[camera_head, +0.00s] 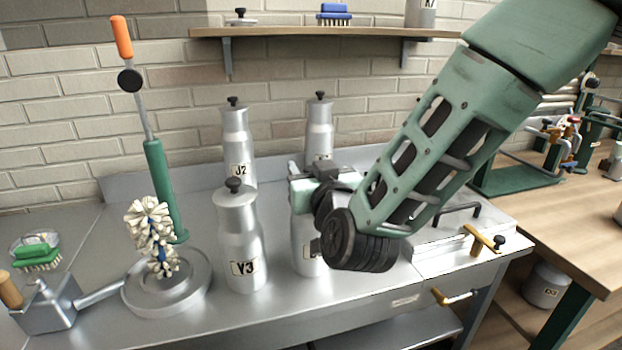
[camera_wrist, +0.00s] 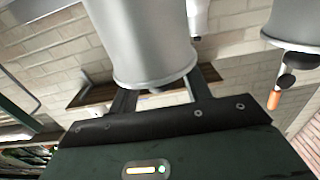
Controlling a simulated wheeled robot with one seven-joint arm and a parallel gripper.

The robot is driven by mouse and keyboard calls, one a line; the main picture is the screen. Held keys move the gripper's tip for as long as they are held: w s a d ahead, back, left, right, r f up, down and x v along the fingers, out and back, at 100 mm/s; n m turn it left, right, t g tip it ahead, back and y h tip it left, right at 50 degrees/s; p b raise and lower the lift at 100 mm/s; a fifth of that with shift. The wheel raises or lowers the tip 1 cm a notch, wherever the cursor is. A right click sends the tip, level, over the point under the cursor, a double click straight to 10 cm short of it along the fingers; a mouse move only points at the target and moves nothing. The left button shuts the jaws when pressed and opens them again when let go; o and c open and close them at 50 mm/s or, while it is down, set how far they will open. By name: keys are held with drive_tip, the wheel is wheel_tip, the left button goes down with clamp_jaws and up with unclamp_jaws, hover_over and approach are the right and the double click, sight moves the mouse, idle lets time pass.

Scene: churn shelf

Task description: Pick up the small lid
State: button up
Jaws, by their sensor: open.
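A small, flat metal lid (camera_head: 241,20) with a black knob lies on the wall shelf at upper left in the head view. My gripper (camera_head: 296,174) is open at the top of the front right metal can (camera_head: 309,245), well below and right of that lid. The arm and gripper hide this can's top and part of its label. In the wrist view, which is upside down, a can (camera_wrist: 145,40) fills the upper middle, in front of my spread fingers (camera_wrist: 162,92). I cannot tell whether the fingers touch it.
Can Y3 (camera_head: 240,245) stands just left of my gripper; can J2 (camera_head: 237,145) and another can (camera_head: 319,130) stand behind. A green plunger tool (camera_head: 160,185) with an orange handle stands at left. The shelf (camera_head: 290,32) also holds a blue brush (camera_head: 335,14).

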drive_tip(key=c, duration=1)
clamp_jaws()
